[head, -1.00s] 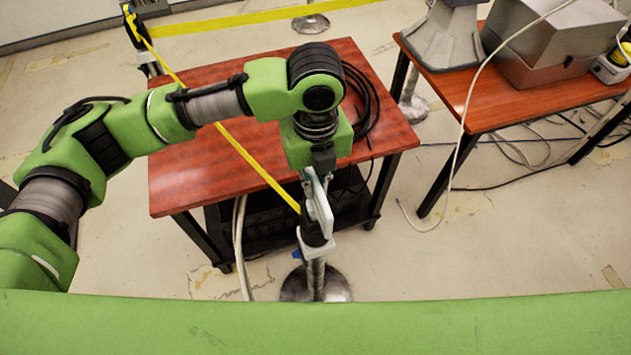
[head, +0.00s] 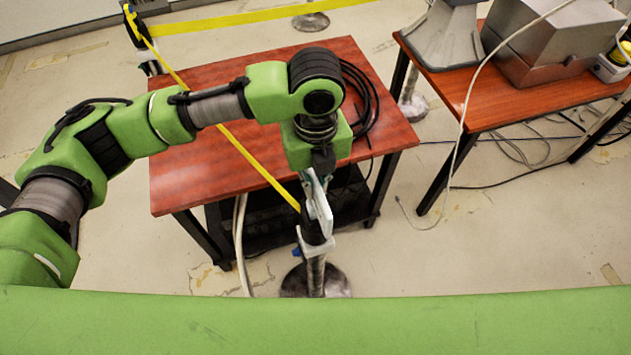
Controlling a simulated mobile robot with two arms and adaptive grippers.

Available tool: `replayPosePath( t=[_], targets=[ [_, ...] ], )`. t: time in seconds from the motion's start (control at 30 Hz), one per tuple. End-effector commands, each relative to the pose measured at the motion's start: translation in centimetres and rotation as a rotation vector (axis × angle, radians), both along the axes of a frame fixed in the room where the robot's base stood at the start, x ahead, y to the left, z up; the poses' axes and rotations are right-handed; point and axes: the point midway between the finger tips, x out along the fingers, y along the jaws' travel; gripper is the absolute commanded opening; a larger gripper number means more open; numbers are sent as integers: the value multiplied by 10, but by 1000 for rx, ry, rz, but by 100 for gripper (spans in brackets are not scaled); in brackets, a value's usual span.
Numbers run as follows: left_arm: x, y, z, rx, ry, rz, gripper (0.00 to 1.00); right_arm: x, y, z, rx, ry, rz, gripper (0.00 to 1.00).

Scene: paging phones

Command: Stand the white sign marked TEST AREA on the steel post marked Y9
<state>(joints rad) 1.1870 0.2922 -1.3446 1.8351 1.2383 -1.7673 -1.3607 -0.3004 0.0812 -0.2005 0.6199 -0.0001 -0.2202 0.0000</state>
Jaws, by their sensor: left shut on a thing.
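My left arm comes in from the left, and its gripper (head: 318,183) points down, shut on a white sign (head: 321,210). The sign is seen nearly edge-on, so its lettering cannot be read. Its lower end is at the black top of a steel post (head: 316,278), with a white bracket-like part (head: 316,246) around there. I cannot tell whether the sign rests on the post or hangs just above it. The post stands upright on a round floor base (head: 336,282). No Y9 mark can be read. My right gripper is not in view.
A yellow tape (head: 250,160) runs from the post to another post (head: 135,25) at upper left. A red-brown table (head: 180,185) with coiled black cable (head: 362,100) stands behind. A second table (head: 480,110) at right carries grey equipment (head: 550,40). Floor right of the post is clear.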

Motion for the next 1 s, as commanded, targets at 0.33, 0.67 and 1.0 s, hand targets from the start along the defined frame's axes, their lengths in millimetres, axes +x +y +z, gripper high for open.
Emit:
replayPosePath(
  t=[0.33,0.67,1.0],
  targets=[
    [0,0,-7,0,0,1,0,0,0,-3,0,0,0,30],
    [0,0,-8,0,0,0,16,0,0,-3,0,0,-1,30],
    [0,0,6,0,0,0,16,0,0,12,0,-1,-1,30]
  ],
)
